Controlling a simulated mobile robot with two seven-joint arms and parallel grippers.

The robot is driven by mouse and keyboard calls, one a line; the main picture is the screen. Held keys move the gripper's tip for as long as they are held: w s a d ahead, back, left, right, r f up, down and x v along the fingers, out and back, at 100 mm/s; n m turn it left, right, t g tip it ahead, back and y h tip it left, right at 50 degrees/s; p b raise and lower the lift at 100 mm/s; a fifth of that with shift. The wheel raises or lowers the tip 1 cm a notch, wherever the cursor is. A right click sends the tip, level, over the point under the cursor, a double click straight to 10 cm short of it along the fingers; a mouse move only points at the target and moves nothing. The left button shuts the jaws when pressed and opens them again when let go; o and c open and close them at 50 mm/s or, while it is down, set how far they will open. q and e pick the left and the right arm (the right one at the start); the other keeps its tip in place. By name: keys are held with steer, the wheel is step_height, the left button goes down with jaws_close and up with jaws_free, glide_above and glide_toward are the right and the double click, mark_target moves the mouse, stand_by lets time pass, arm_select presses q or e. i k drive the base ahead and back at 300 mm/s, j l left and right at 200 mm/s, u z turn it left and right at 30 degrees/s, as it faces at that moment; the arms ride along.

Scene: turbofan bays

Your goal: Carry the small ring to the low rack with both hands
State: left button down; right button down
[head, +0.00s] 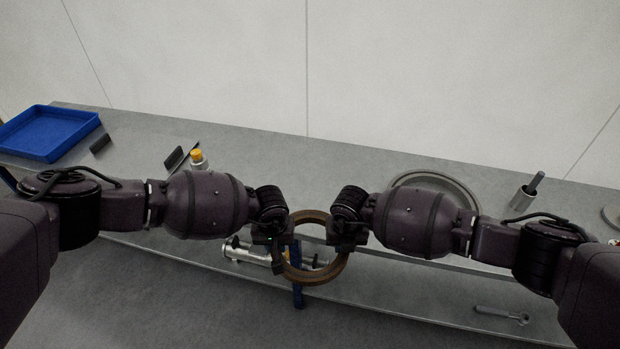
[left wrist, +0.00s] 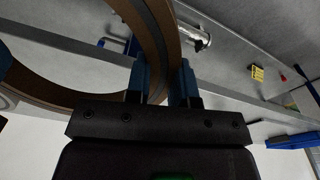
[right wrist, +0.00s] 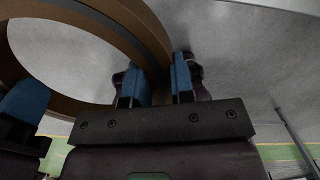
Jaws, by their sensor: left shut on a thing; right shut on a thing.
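The small ring (head: 312,277) is brown with a grey band and hangs between my two hands in front of the workbench. My left gripper (head: 284,250) is shut on its left side. The left wrist view shows the ring (left wrist: 150,30) between the blue finger pads (left wrist: 160,85). My right gripper (head: 338,245) is shut on its right side. The right wrist view shows the ring (right wrist: 140,35) between that gripper's pads (right wrist: 158,85). The low rack cannot be made out for certain; a lower shelf (head: 400,300) runs under the bench top.
A silver cylinder (head: 245,252) and a wrench (head: 502,315) lie on the lower shelf. On the bench top (head: 330,160) are a blue tray (head: 45,135), a yellow-capped bottle (head: 198,160), a large grey ring (head: 440,180) and a cup with a tool (head: 524,195). A blue post (head: 298,292) stands behind the small ring.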

mark_target(310, 180)
steer(key=i, duration=1)
